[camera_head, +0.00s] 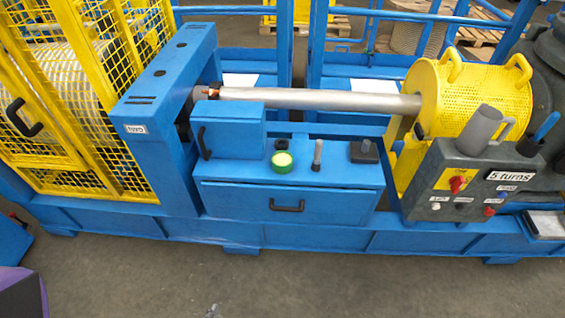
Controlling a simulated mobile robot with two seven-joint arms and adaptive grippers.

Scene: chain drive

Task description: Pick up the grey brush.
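On the blue cabinet top, a slim upright grey stick-like object (317,155) stands between a green round tin (282,162) and a dark block with a short raised knob (364,151). The grey object may be the brush, but it is too small for me to make out bristles. A blue-handled object with a dark lower part (539,134) stands tilted on the control box at the right. Neither of my grippers shows in this view.
A blue cabinet (330,205) with a black handle stands in front of a horizontal metal shaft (330,100). A yellow perforated guard (455,95) is at right. The floor (350,285) in front is clear.

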